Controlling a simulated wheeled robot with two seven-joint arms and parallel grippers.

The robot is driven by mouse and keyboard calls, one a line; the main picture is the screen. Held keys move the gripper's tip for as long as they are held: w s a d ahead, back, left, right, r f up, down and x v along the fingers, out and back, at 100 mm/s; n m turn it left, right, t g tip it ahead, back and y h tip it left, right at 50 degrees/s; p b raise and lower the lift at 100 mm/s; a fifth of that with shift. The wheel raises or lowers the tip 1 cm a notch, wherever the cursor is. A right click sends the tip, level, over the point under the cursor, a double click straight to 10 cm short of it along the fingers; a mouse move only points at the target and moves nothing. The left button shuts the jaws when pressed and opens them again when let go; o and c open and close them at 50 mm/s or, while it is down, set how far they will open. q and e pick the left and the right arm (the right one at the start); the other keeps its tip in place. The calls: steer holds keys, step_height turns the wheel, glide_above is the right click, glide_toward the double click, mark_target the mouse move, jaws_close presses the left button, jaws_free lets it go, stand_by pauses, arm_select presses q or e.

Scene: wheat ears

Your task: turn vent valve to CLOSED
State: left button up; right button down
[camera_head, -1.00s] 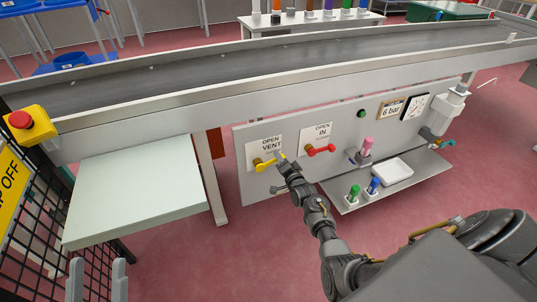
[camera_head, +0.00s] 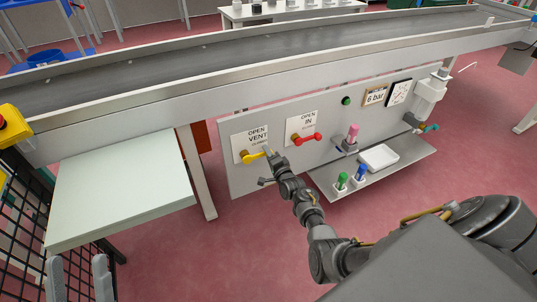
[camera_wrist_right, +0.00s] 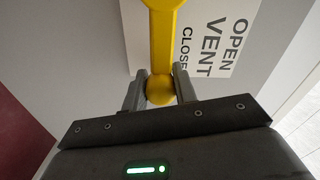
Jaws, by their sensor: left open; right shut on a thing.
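The yellow vent valve handle (camera_head: 253,156) is on the grey panel, at the white label (camera_head: 250,134) reading OPEN, VENT and CLOSED. In the head view the handle points right from its pivot. My right gripper (camera_head: 269,151) is at its free end. In the right wrist view the yellow lever (camera_wrist_right: 160,45) runs down from the top. My right gripper (camera_wrist_right: 160,91) is shut on its rounded end, one finger on each side. Part of the word CLOSED is hidden there. My left gripper (camera_head: 78,278) is open and empty at the bottom left, far from the valve.
A red valve handle (camera_head: 306,138) labelled OPEN IN is just right of the vent valve. A shelf (camera_head: 402,169) with a white tray (camera_head: 379,158) and coloured knobs projects from the panel further right. A pale table (camera_head: 115,190) stands at left. The conveyor (camera_head: 250,55) runs above.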

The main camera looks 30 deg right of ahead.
steer(key=shift+f, duration=0.1)
steer(key=c, duration=1.1)
jaws_free()
arm_select(q)
steer(key=shift+w, duration=0.1)
arm_select(e)
steer(key=shift+s, duration=0.1)
steer(key=shift+s, duration=0.3)
arm_select(q)
step_height(320, 180, down, 7)
steer(key=w+d+g+y+p, duration=0.1)
steer(key=d+g+y+p, duration=0.1)
steer(key=g, duration=0.5)
steer(key=shift+w+d+m+p, duration=0.3)
steer(key=shift+d+p, duration=0.1)
steer(key=shift+p, duration=0.5)
arm_select(e)
steer(key=s+a, duration=0.1)
steer(key=s, duration=0.9)
